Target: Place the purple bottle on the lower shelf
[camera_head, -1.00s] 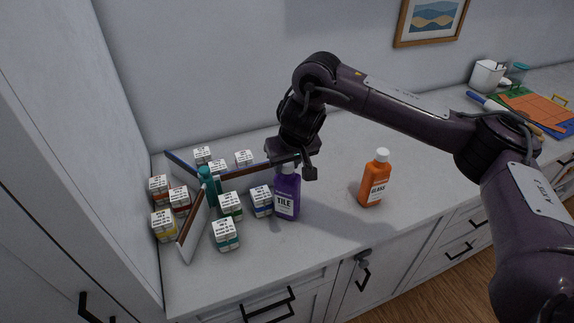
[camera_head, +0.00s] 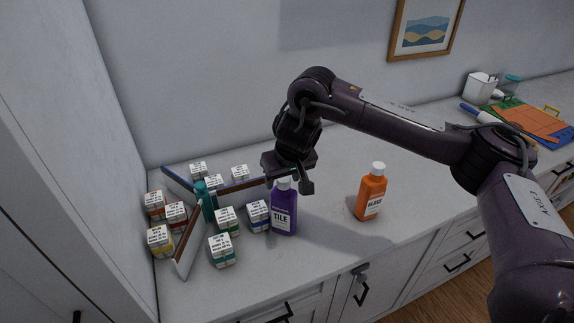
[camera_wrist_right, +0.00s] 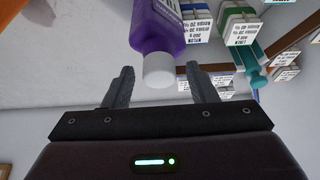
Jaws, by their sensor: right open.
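The purple bottle (camera_head: 284,212), labelled TILE with a white cap, stands upright on the white counter (camera_head: 330,260). My right gripper (camera_head: 288,182) is just above and behind its cap, fingers open. In the right wrist view the purple bottle (camera_wrist_right: 165,28) lies ahead, with its white cap between and slightly beyond the open fingertips (camera_wrist_right: 160,76). No grip on it shows. My left gripper is not in view. I cannot make out a lower shelf in these views.
A divider (camera_head: 190,240) with a teal post and several small labelled boxes (camera_head: 222,250) stand close left of the bottle. An orange bottle (camera_head: 371,192) stands to its right. A tall white panel (camera_head: 70,130) bounds the left side. The counter between the bottles is clear.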

